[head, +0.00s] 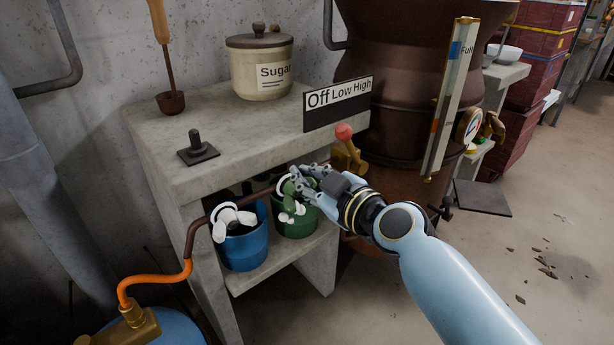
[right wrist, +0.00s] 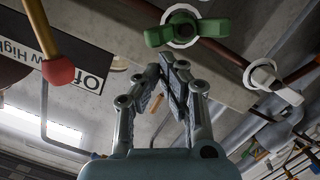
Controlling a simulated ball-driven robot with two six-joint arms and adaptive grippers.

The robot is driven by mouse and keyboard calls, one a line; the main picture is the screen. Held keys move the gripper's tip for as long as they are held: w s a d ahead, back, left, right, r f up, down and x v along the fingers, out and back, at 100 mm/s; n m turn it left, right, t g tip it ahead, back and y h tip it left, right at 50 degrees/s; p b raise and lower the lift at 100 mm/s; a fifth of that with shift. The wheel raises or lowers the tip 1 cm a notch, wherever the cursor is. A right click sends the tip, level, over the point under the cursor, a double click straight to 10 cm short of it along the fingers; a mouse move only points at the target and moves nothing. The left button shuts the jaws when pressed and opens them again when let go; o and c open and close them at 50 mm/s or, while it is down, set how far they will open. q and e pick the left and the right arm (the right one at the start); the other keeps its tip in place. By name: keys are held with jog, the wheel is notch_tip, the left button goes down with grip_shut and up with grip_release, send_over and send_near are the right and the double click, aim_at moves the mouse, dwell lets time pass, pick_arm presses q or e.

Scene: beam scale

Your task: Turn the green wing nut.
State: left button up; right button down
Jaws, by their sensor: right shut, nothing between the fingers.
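The green wing nut (right wrist: 184,28) shows large at the top of the right wrist view, with a white ring around its middle, on the dark pipe. In the head view the green wing nut (head: 286,187) is partly hidden by my fingers, below the shelf top's front edge. My right gripper (head: 303,177) is shut and empty beside it. In the right wrist view my right gripper's fingertips (right wrist: 174,68) appear just short of the nut; I see a gap in the picture and cannot tell the true distance. My left gripper is not in view.
A white wing nut (head: 230,220) sits on the pipe to the left. Blue (head: 245,247) and green (head: 297,223) buckets stand on the lower shelf. A red-knobbed lever (head: 344,132) and the Off Low High sign (head: 338,103) are to the right, before a copper vessel (head: 400,90).

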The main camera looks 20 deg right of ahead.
jog(key=shift+w+d+m+b, duration=0.15)
jog(key=shift+d+m+b, duration=0.25)
jog(key=shift+m, duration=0.5)
jog(key=shift+d+f+m+y, duration=0.2)
jog(key=shift+d+m+y, duration=0.05)
jog(key=shift+m+y, duration=0.15)
jog(key=shift+w+d+m+g+b, duration=0.1)
jog(key=shift+d+m+g+b, duration=0.1)
jog(key=shift+m+g+b, duration=0.15)
jog(key=shift+w+d+f+m+b, duration=0.1)
jog(key=shift+d+f+m+b, duration=0.25)
jog(key=shift+m, duration=0.3)
jog(key=shift+r, duration=0.1)
jog(key=shift+w+d+b, duration=0.1)
jog(key=shift+d+b, duration=0.05)
jog(key=shift+b, duration=0.35)
jog(key=shift+d, duration=0.1)
dwell(0.3)
dwell(0.5)
dwell(0.4)
